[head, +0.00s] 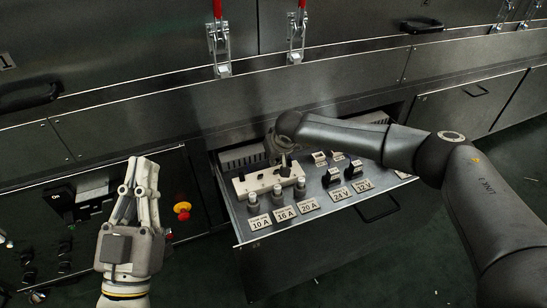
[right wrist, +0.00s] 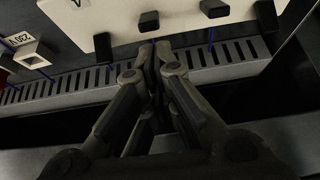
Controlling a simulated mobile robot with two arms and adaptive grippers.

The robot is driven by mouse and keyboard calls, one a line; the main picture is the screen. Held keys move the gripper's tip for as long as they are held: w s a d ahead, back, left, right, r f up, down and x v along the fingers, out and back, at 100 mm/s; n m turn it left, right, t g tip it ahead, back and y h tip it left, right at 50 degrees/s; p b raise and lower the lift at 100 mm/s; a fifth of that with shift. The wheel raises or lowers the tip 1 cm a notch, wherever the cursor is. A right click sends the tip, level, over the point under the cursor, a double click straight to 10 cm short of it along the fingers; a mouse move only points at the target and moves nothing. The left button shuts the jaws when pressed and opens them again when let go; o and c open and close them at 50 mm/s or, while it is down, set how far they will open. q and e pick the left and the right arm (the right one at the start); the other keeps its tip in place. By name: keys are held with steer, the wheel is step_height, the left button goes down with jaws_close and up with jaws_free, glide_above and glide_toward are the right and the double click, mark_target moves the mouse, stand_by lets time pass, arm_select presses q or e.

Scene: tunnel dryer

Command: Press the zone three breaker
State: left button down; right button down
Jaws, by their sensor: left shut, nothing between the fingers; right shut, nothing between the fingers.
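A cream-white block (head: 251,183) with black knobs or buttons lies in an open drawer; no zone three marking is legible, so I cannot tell which part is the zone three breaker. My right gripper (head: 285,166) is shut and empty over the block's right part and hides some of it. In the right wrist view my shut fingertips (right wrist: 156,48) point at the edge of the white block (right wrist: 115,13), between two black knobs; I cannot tell whether they touch. My left gripper (head: 141,163) is shut and empty, in front of the left panel, away from the drawer.
The drawer (head: 232,224) holds fuses labelled 10 A, 16 A and 20 A (head: 308,206), plus 24 V (head: 339,194) and 12 V (head: 362,186) parts. A red and yellow emergency button (head: 182,210) sits right of my left gripper. Red-handled clamps (head: 220,45) hang above. A slotted duct (right wrist: 60,85) runs below the block.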

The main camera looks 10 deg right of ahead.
arm_select(q)
steer(key=shift+w, duration=0.15)
arm_select(e)
steer(key=shift+w, duration=0.1)
steer(key=shift+r+p, duration=0.3)
steer(key=shift+r, duration=0.45)
arm_select(q)
steer(key=f+g, duration=0.1)
steer(key=w+f, duration=0.1)
steer(key=f+g+y, duration=0.1)
steer(key=f, duration=0.1)
steer(key=shift+w+a+f+g, duration=0.1)
steer(key=shift+w+a+g, duration=0.05)
steer(key=shift+w+g, duration=0.15)
arm_select(e)
steer(key=shift+r, duration=0.1)
